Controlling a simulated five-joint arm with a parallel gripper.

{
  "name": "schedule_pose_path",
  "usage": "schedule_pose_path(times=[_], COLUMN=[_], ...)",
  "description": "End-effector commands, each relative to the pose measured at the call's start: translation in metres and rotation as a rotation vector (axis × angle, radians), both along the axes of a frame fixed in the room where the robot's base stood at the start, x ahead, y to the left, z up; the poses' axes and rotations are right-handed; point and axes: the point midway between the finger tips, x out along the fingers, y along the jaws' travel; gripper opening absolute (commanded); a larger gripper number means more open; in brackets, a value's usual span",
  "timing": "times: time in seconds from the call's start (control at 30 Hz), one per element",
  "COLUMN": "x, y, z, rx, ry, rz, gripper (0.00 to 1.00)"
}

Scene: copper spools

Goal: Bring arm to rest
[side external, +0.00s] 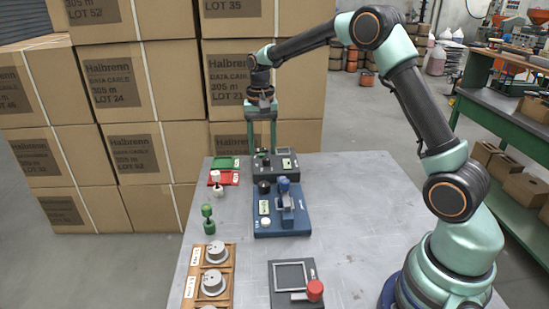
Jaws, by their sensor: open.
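My arm reaches from its base at the right of the side external view, up and over to the left. My gripper (261,145) hangs down above the far part of the grey table (345,222). Its two green fingers are wide apart, and I see nothing held between them. Its tips are near the dark grey device (285,172) at the back of the table. Whether they touch it is too small to tell.
A blue device (284,222) stands mid-table. A green tray (226,162), red tray (229,179), white-and-red piece (216,184) and green spool (208,219) are at left. A wooden rack (230,268) holds grey spools. A red-knobbed panel (290,272) is in front. Stacked cartons (150,85) stand behind.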

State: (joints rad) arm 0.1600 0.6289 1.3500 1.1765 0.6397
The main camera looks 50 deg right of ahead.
Motion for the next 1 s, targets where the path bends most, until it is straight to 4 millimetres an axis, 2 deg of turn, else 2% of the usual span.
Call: schedule_pose_path(times=[0.37, 0.47, 0.57, 0.8, 1.0], x=[0.000, -0.003, -0.012, -0.055, -0.098], y=[0.000, 0.003, 0.009, 0.032, 0.049], z=[0.003, 0.011, 0.029, 0.081, 0.108], rx=[-0.001, -0.002, -0.008, -0.035, -0.069], ry=[-0.002, -0.015, -0.047, -0.161, -0.254], rz=[0.002, 0.020, 0.067, 0.250, 0.406], gripper=[0.54, 0.54, 0.54, 0.54, 0.54])
